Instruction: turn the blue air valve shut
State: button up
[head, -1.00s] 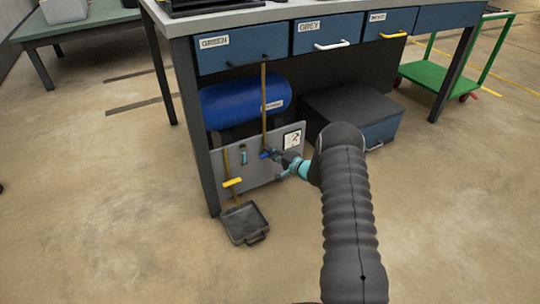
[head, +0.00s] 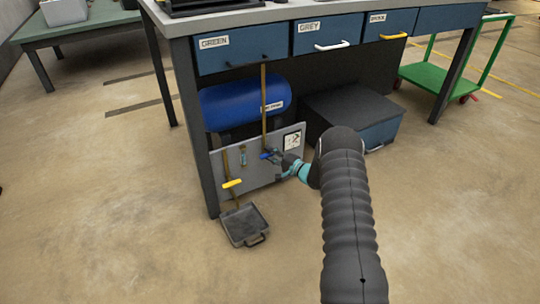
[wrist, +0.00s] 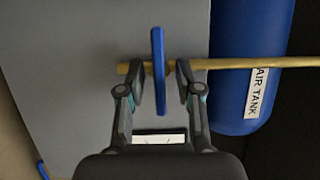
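The blue air valve handle (head: 267,155) sits low on the upright brass pipe (head: 264,110), in front of the grey panel under the bench. In the wrist view the blue handle (wrist: 158,70) is a narrow bar lying across the pipe (wrist: 235,64). My gripper (wrist: 160,82) is open, with one finger on each side of the handle and a visible gap on both sides. In the head view my gripper (head: 276,157) reaches the valve from the right, and its fingers partly cover the valve area.
The blue air tank (head: 226,102) lies above the panel (head: 205,160). A bench leg (head: 198,150) stands at left, a dark box (head: 345,108) at right.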

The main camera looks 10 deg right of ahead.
jog(key=v, duration=1.2)
dwell(0.5)
